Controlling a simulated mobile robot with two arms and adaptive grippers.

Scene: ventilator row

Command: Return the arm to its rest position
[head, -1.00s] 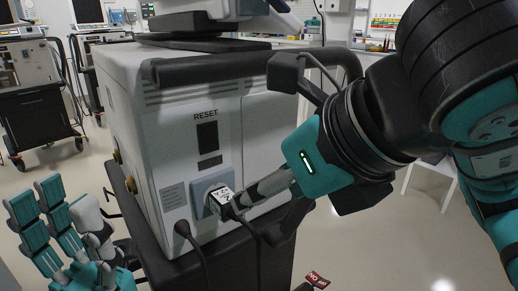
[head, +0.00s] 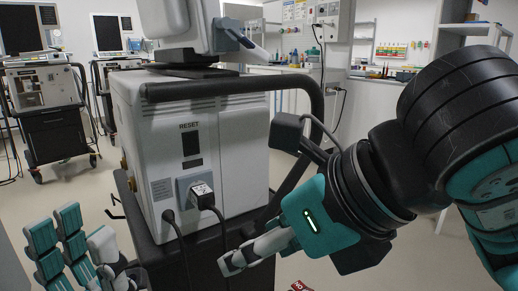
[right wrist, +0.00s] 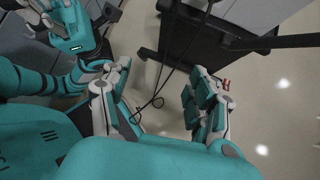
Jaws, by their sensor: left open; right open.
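My right arm comes in from the right in the head view, over the right front of the ventilator (head: 225,150). My right gripper (head: 235,264) is just below and right of a plug (head: 201,194), apart from it. The plug sits at a socket on the ventilator's side panel, with its dark cable hanging down. My left gripper (head: 80,235) is open and empty at the lower left of the head view.
A black rail (head: 235,90) runs round the top of the ventilator. A second dark cable (head: 178,235) hangs beside the plug's cable. Other ventilator carts (head: 50,115) stand at the back left. The floor (right wrist: 270,110) is clear to the right in the wrist view.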

